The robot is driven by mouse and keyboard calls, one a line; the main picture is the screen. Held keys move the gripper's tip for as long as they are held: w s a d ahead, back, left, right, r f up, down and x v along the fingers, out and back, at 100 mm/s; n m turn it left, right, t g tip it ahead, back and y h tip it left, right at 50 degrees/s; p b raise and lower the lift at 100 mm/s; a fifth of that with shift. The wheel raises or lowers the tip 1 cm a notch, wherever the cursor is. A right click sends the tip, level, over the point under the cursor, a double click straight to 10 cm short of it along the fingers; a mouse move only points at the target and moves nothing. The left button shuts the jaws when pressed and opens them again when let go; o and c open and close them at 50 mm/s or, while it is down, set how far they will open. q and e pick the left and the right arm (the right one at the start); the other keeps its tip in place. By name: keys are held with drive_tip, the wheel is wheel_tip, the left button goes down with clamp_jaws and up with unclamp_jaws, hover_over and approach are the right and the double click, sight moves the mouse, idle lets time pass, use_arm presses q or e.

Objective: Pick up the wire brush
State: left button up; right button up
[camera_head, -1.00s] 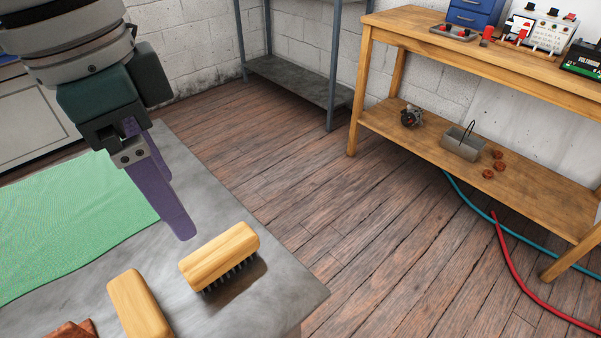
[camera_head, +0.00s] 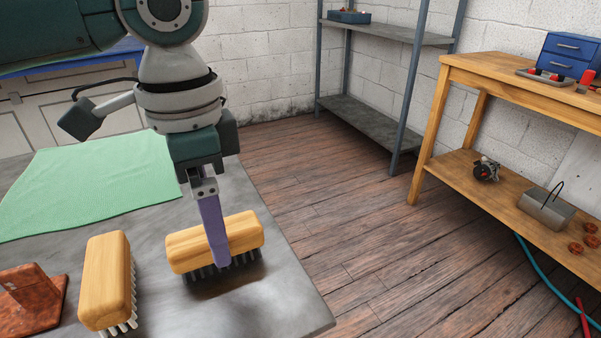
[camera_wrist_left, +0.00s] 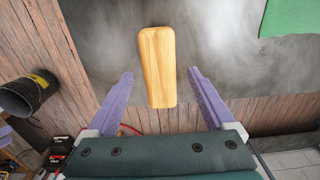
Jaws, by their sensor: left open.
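A wooden-backed brush with dark bristles (camera_head: 188,250) lies bristles down on the grey metal table top, near its right corner. A second wooden-backed brush, with pale bristles (camera_head: 106,275), lies to its left. Which one is of wire I cannot tell for sure. My left gripper (camera_head: 222,262) is over the dark-bristled brush, and one purple finger hides part of its middle. In the left wrist view a wooden brush back (camera_wrist_left: 157,62) shows between the two spread fingers, with gaps on both sides. The gripper is open and empty.
A green cloth (camera_head: 95,185) covers the table's left back part. A rusty red-brown block (camera_head: 30,300) lies at the left. Beyond the table are bare floor, a grey metal shelf (camera_head: 390,37) and a wooden workbench (camera_head: 500,80).

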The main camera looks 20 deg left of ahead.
use_arm(q)
wheel_tip(320, 180, down, 2)
drive_tip(key=shift+f, duration=0.1)
drive_tip(key=shift+c, duration=0.2)
clamp_jaws()
idle(0.5)
